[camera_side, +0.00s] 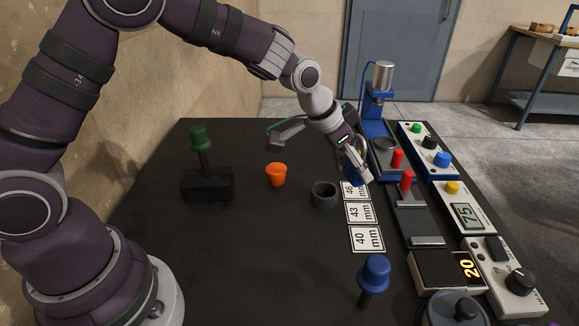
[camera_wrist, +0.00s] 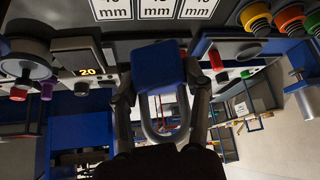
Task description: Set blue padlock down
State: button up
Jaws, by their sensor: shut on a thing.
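The blue padlock (camera_wrist: 158,66) fills the middle of the wrist view, with its grey shackle (camera_wrist: 165,132) toward my palm. My gripper (camera_wrist: 160,90) is shut on it, one finger on each side. In the side view my gripper (camera_side: 355,172) holds the padlock (camera_side: 350,176) close to the 46 mm card (camera_side: 355,191). The fingers partly hide the padlock there. I cannot tell whether it touches the table.
Cards marked 43 mm (camera_side: 358,213) and 40 mm (camera_side: 367,239) lie nearer. A dark cup (camera_side: 324,195) and an orange cup (camera_side: 276,174) stand to the left. A blue press (camera_side: 376,115) and control boxes (camera_side: 465,216) line the right. The table's left-front area is clear.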

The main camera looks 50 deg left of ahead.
jog(key=s+a+n+y, duration=0.25)
jog(key=a+n, duration=0.25)
jog(key=a, duration=1)
jog(key=s+a+n+y, duration=0.1)
jog(key=a+n+y, duration=0.3)
jog(key=a, duration=1.1)
jog(key=s+a+n+g, duration=0.1)
jog(key=s+a+n, duration=0.4)
jog(key=s+a, duration=0.35)
jog(key=shift+y, duration=0.45)
jog(key=f, duration=1)
jog(key=shift+w+a, duration=0.25)
jog(key=shift+f, duration=0.1)
jog(key=o, duration=1.2)
jog(key=shift+f, duration=0.1)
